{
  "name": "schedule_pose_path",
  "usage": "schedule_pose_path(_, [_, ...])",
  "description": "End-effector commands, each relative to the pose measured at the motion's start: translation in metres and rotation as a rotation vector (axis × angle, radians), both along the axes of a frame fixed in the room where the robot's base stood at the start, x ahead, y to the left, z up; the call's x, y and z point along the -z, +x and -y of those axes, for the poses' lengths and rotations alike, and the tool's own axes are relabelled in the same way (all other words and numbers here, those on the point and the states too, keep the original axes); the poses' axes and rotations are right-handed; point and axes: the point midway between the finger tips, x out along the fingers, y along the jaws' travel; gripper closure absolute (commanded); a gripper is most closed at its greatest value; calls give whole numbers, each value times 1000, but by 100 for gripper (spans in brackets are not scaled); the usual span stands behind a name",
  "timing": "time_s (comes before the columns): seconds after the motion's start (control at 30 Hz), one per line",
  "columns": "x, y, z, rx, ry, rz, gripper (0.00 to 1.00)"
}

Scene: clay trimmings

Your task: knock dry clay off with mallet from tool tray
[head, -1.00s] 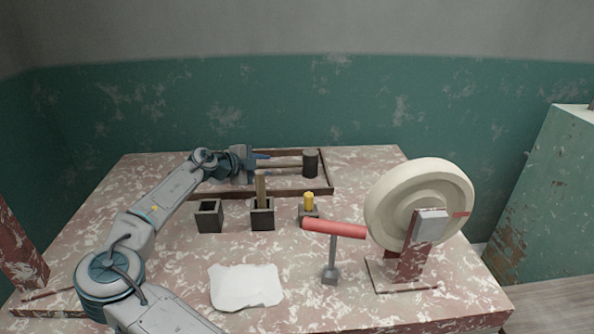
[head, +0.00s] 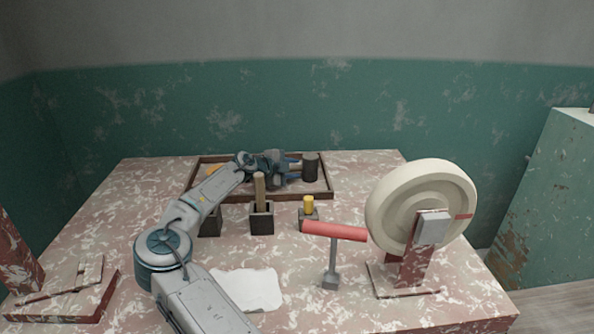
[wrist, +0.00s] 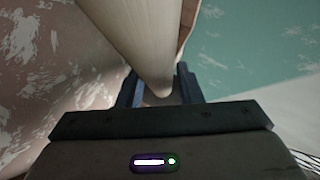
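The mallet lies in the brown-rimmed tool tray (head: 215,160) at the back of the table. Its dark cylindrical head (head: 310,166) shows near the tray's right end, and its handle is mostly hidden by my gripper in the head view. My gripper (head: 291,170) is low over the tray, just left of the mallet head. In the wrist view, a pale round shaft (wrist: 140,40), seemingly the mallet handle, runs down to between the two fingers of my gripper (wrist: 160,84). The fingers are apart, with a narrow gap beside the shaft; contact is unclear. No dry clay is clearly identifiable.
A large cream wheel (head: 378,205) stands upright at the right. Before it is a red roller (head: 335,231) on a grey post. Grey holders hold a wooden handle (head: 259,188) and a yellow piece (head: 308,204). A white slab (head: 262,290) lies in front, partly behind my arm.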

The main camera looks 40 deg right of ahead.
Motion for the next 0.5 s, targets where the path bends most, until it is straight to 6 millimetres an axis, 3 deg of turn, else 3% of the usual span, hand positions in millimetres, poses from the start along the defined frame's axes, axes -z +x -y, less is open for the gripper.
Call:
schedule_pose_path(0.13, [0,0,-1,-1,0,-1,68])
schedule_pose_path(0.27, [0,0,-1,0,0,-1,100])
schedule_pose_path(0.5, [-1,0,-1,-1,-1,-1,100])
